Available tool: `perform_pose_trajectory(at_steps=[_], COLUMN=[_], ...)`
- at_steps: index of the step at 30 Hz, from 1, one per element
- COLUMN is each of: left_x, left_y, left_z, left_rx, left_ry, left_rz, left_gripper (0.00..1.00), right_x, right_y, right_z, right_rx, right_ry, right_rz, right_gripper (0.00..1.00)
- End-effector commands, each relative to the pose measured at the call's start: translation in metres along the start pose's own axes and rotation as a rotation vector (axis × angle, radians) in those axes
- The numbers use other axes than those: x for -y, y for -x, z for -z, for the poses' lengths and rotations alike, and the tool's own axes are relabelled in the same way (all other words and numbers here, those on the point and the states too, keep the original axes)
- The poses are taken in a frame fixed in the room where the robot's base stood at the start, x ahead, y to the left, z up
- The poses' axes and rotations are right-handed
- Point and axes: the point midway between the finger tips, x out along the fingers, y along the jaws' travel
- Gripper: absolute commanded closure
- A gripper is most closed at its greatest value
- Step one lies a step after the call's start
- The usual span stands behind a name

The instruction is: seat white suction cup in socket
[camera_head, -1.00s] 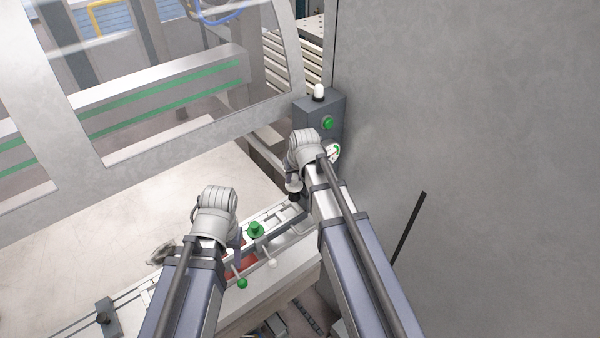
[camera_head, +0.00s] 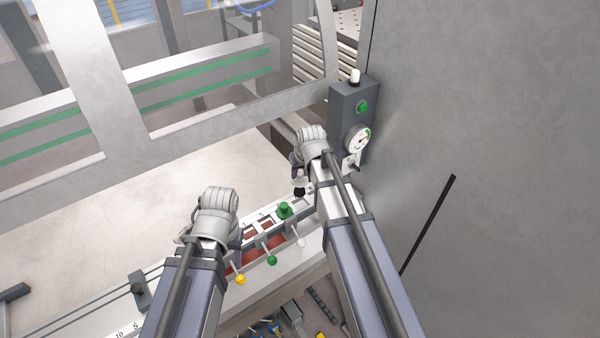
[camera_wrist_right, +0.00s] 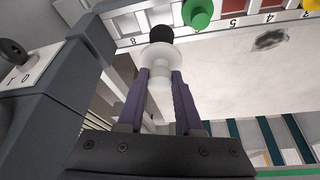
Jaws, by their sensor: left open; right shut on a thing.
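My right gripper (camera_wrist_right: 160,80) is shut on the white suction cup (camera_wrist_right: 158,77), a white flanged piece with a black end, in the right wrist view. The black end is close to the pale numbered rail (camera_wrist_right: 130,44), near the mark 8; contact cannot be told. In the head view my right gripper (camera_head: 299,172) is over the right part of the rail (camera_head: 255,232), with the cup's dark end (camera_head: 299,192) below it. A green cup (camera_head: 285,210) stands on the rail beside it. My left gripper (camera_head: 236,247) is open at the rail, its fingertips mostly hidden.
Levers with yellow (camera_head: 240,280), green (camera_head: 272,260) and white (camera_head: 300,241) knobs stick out in front of the rail. A grey wall (camera_head: 480,100) closes the right side.

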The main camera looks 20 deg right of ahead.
Motion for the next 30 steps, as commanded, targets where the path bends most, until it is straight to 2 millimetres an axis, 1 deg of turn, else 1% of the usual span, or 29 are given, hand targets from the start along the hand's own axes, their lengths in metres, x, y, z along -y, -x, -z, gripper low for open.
perform_pose_trajectory(at_steps=[1,30], left_x=[-0.001,-0.007], left_y=[-0.007,-0.081], left_z=[0.001,0.006], left_rx=[0.0,-0.003], left_ry=[0.0,0.0], left_rz=[0.0,0.001], left_gripper=[0.5,0.5], right_x=[0.0,-0.001], right_y=[-0.007,-0.075], right_z=[-0.003,-0.031], right_rx=[0.0,0.0], right_ry=[-0.001,-0.001], right_rz=[0.0,0.0], right_gripper=[1.0,1.0])
